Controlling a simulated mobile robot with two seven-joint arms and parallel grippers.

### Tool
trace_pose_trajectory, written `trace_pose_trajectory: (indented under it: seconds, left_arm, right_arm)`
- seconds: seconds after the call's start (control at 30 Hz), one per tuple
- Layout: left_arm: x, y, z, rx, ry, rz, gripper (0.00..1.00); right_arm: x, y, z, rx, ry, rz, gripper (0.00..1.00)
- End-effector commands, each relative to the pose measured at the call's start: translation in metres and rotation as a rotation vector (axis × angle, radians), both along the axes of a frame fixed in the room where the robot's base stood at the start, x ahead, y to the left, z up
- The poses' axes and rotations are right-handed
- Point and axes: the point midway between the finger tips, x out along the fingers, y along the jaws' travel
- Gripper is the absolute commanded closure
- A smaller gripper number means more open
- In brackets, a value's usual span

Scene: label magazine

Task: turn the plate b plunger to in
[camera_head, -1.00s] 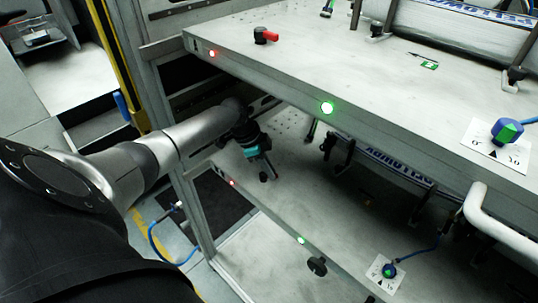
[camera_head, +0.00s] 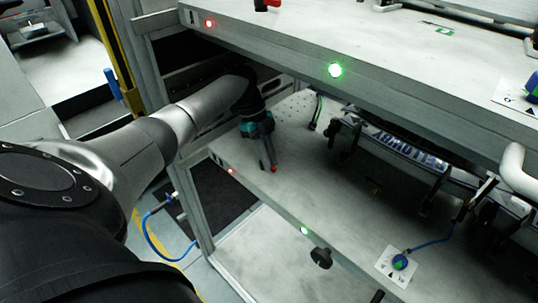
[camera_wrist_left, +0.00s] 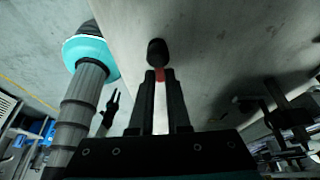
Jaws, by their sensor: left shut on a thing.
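The plate b plunger on the lower shelf shows as a red handle (camera_wrist_left: 161,75) with a black rounded knob (camera_wrist_left: 157,52) in the left wrist view. In the head view only a small red tip (camera_head: 273,169) of it shows. My left gripper (camera_head: 269,167) reaches down under the upper shelf to it. Its two dark fingers (camera_wrist_left: 160,80) are shut on the red handle, with the black knob just beyond the fingertips. The fingers hide much of the handle, so its exact turn is hard to tell. My right gripper is not seen clearly in either view.
The upper shelf (camera_head: 300,35) overhangs my left forearm. A black knob (camera_head: 320,258) sits at the lower shelf's front edge. A blue-green dial (camera_head: 400,262) lies to its right. A dark clamp assembly (camera_head: 400,160) stands deeper in. The lower shelf between is clear.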

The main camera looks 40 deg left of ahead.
Motion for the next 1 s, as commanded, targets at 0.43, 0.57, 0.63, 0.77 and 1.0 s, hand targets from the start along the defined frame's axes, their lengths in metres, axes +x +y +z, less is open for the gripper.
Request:
trace_pose_trajectory:
  seconds: [0.43,0.57,0.63,0.77,1.0]
  left_arm:
    - [-0.0013,0.0004,-0.0010,0.003,0.002,-0.036,1.00]
    - [-0.0014,0.0005,-0.0010,0.003,0.002,-0.036,1.00]
    - [-0.0014,0.0004,-0.0011,0.003,0.002,-0.036,0.80]
    - [-0.0012,0.0004,-0.0009,0.002,0.002,-0.034,0.65]
    - [-0.0008,0.0003,-0.0005,0.001,0.001,-0.033,0.55]
  right_arm:
    - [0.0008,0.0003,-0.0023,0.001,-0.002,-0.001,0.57]
    - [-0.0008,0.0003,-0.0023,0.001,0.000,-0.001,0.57]
    - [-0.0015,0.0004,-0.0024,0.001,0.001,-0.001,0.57]
    - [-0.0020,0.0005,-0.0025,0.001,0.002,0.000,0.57]
    - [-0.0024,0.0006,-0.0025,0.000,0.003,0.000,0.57]
